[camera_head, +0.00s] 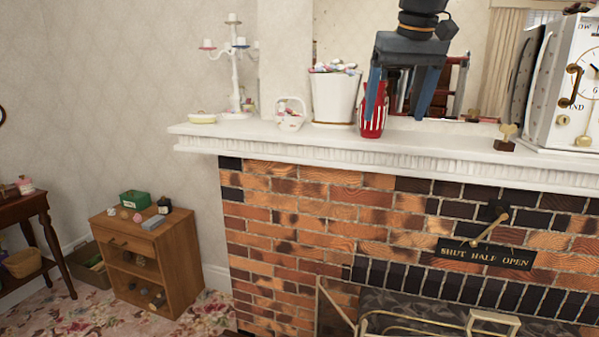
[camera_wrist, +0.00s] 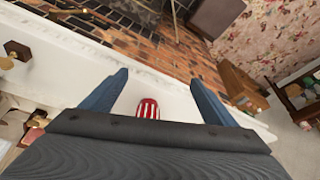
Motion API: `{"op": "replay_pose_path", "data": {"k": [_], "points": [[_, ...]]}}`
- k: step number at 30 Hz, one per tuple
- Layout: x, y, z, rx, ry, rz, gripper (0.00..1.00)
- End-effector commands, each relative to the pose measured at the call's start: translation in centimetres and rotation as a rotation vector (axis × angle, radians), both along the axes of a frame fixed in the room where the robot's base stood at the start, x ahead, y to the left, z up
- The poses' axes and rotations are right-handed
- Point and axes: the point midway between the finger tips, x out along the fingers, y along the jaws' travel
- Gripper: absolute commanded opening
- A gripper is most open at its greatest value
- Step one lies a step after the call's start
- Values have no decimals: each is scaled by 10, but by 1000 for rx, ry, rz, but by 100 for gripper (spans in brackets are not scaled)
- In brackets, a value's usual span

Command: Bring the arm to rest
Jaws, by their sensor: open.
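My gripper (camera_head: 398,98) hangs over the white mantel shelf in the head view, its two blue fingers pointing down and spread apart. In the wrist view my gripper (camera_wrist: 158,92) is also open, with nothing held between the fingers. A red and white striped vase (camera_head: 374,116) stands on the mantel, beside and partly overlapped by the left finger in the head view. In the wrist view the striped vase (camera_wrist: 148,109) shows between the fingers, near the palm edge. I cannot tell whether a finger touches it.
The mantel (camera_head: 300,142) also holds a white bucket (camera_head: 334,98), a small white basket (camera_head: 290,117), a candelabra (camera_head: 235,65), a large clock (camera_head: 565,90) and a key (camera_head: 507,137). A mirror stands behind. A wooden cabinet (camera_head: 150,262) is low at left.

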Motion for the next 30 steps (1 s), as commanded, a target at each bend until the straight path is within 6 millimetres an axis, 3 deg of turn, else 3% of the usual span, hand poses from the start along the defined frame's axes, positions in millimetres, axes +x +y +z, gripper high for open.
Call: {"op": "replay_pose_path", "data": {"k": [8,11,15,21,25,30], "points": [[-20,-7,-93,7,54,-17,80],[-38,-9,-143,9,84,-25,80],[-82,-12,-228,9,133,-39,80],[-161,-14,-323,9,192,-54,80],[-199,-14,-356,8,216,-58,80],[-218,-11,-373,6,229,-61,80]]}}
